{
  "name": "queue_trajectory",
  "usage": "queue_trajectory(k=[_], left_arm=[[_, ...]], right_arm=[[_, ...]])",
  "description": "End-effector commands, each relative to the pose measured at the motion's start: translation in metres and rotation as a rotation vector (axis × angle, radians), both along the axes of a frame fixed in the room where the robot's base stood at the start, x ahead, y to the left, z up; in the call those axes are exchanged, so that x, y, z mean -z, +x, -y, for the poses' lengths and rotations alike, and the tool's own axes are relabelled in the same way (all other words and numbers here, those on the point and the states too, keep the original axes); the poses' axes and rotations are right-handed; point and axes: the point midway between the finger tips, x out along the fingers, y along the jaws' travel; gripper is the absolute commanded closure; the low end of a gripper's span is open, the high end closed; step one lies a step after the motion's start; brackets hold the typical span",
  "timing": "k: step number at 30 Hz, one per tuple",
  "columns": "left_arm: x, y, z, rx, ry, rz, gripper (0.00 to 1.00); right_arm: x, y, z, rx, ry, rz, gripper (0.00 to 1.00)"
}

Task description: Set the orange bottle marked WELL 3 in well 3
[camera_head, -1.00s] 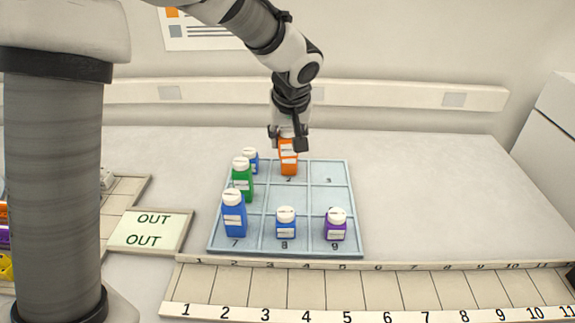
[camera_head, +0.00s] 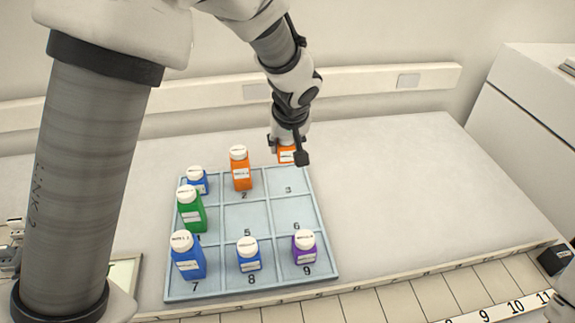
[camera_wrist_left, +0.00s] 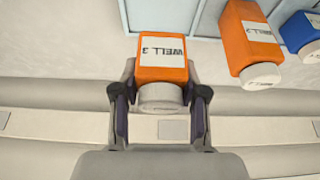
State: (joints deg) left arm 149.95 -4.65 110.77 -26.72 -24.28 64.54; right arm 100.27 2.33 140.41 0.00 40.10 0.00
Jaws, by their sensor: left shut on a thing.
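The orange bottle marked WELL 3 (camera_head: 286,155) is in my left gripper (camera_head: 287,148), which is shut on it near its white cap. In the left wrist view the bottle (camera_wrist_left: 162,58) shows its label, with the fingers on both sides. In the head view it appears at the back edge of well 3 (camera_head: 288,185), partly hidden by the gripper; its height above the tray is hard to tell. Well 3 is the empty back right compartment of the pale blue tray (camera_head: 330,270).
Another orange bottle (camera_head: 241,172) stands in well 2, just left of well 3. Blue bottles (camera_head: 188,262), a green bottle (camera_head: 191,212) and a purple bottle (camera_head: 304,252) stand in other wells. The wells marked 5 and 6 look empty. The table right of the tray is clear.

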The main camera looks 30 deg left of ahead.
Motion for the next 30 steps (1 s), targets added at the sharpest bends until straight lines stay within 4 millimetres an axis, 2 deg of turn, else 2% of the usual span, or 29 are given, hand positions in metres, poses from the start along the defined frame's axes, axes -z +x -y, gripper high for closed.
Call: queue_trajectory(k=[1, 11, 23, 24, 25, 30], left_arm=[[0.015, -0.001, 0.000, 0.000, 0.000, -0.007, 0.90], [0.069, 0.000, -0.001, 0.000, 0.000, -0.004, 0.90], [0.075, 0.001, -0.001, 0.000, 0.000, 0.000, 0.90], [0.073, 0.001, -0.001, 0.000, 0.000, 0.000, 0.43], [0.073, 0.001, -0.001, 0.000, 0.000, 0.000, 0.32], [0.073, 0.001, -0.001, 0.000, 0.000, 0.000, 0.32]], right_arm=[[0.003, 0.000, 0.000, 0.000, 0.000, 0.000, 0.60], [0.013, 0.000, 0.000, -0.001, 0.000, 0.001, 0.60], [0.018, 0.000, 0.000, -0.001, 0.000, 0.001, 0.60], [0.016, 0.000, 0.000, -0.001, 0.000, 0.001, 0.60], [0.015, 0.000, 0.000, -0.001, 0.000, 0.001, 0.60], [0.015, 0.000, 0.000, -0.001, 0.000, 0.001, 0.60]])
